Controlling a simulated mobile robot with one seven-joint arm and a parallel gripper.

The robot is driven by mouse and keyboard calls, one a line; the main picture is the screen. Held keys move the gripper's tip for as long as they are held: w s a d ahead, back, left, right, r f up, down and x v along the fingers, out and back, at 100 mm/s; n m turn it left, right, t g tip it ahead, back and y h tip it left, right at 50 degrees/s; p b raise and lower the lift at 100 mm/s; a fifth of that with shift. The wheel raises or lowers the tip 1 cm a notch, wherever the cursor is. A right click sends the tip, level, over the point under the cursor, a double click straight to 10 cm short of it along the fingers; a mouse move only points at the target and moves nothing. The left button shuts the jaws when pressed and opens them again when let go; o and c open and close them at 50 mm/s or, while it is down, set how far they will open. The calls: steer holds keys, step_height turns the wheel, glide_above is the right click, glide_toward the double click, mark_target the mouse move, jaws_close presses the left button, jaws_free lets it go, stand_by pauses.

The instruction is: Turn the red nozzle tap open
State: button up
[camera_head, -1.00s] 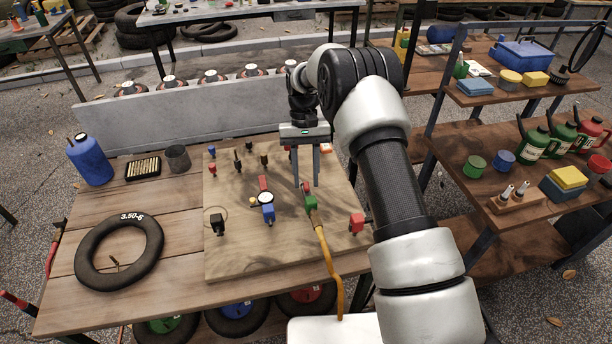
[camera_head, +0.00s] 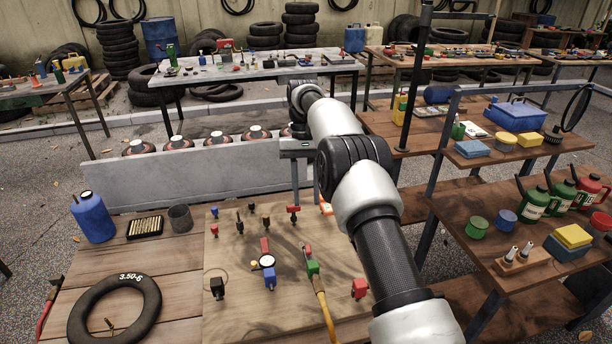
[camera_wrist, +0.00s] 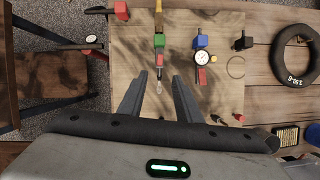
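A green nozzle fitting (camera_head: 313,268) lies on the wooden board at the end of a yellow hose, with a small red tap lever (camera_head: 307,248) at its far end. The fitting also shows in the wrist view (camera_wrist: 159,41), its metal tip pointing between my fingers. A separate red T-shaped piece (camera_head: 294,209) stands farther back on the board. Which red part is the named tap is hard to tell. My gripper (camera_head: 306,195) is open and empty above the board's far side, apart from the fitting. Its spread fingers also show in the wrist view (camera_wrist: 158,85).
The board (camera_head: 235,310) also carries a blue fitting with a gauge (camera_head: 269,275), a red block (camera_head: 359,289) and a black block (camera_head: 217,288). A black tyre (camera_head: 84,325) and a blue bottle (camera_head: 92,218) are at left. A shelf unit (camera_head: 460,215) stands close at right.

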steer(key=p+v, duration=0.4)
steer(key=p, duration=0.3)
steer(key=shift+r, duration=0.15)
steer(key=shift+p, duration=0.3)
